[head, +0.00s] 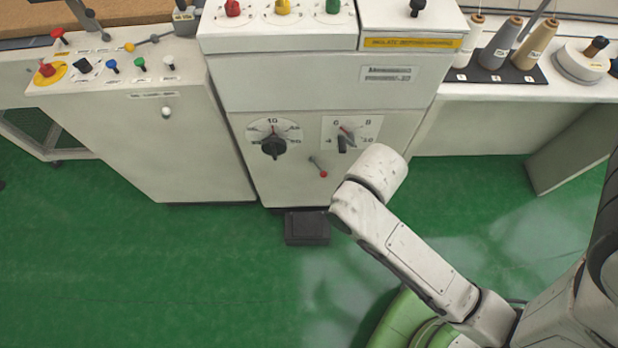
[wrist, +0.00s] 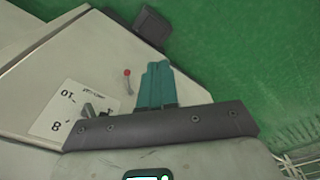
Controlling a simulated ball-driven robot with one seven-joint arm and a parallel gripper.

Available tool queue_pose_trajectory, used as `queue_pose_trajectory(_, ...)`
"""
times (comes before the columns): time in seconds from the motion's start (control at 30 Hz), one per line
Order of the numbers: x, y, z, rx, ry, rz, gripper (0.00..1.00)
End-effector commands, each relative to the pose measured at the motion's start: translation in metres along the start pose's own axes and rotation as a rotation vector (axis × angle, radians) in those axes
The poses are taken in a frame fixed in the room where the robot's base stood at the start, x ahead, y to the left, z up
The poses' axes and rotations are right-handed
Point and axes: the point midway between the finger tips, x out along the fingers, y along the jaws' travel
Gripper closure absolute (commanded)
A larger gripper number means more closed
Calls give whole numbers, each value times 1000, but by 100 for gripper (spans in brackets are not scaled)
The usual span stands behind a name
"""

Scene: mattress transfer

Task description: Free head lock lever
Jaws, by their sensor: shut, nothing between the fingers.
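A small metal lever (head: 318,167) with a red ball knob sits low on the front of the white machine, beneath and between two dials. No readable label shows whether it is the head lock lever. In the head view it slants down to the right, knob at the lower end. The wrist view shows the same lever (wrist: 128,78) just left of my gripper (wrist: 158,66). The gripper's teal fingers are together and empty, apart from the lever in the picture. In the head view my arm hides the gripper.
The left dial (head: 273,146) and right dial (head: 343,141) are on the front above the lever. A black pedal-like box (head: 307,228) is on the green floor below. A cabinet (head: 167,148) with coloured knobs stands left. Thread cones (head: 501,44) stand right.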

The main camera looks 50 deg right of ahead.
Motion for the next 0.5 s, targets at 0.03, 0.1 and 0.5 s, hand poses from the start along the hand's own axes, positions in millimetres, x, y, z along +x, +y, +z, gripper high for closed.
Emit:
queue_pose_trajectory(0.03, 0, 0, 0, 0, 0, 0, 100)
queue_pose_trajectory(0.1, 3, 0, 0, 0, -1, 4, 100)
queue_pose_trajectory(0.5, 126, 40, -19, -17, -98, 321, 100)
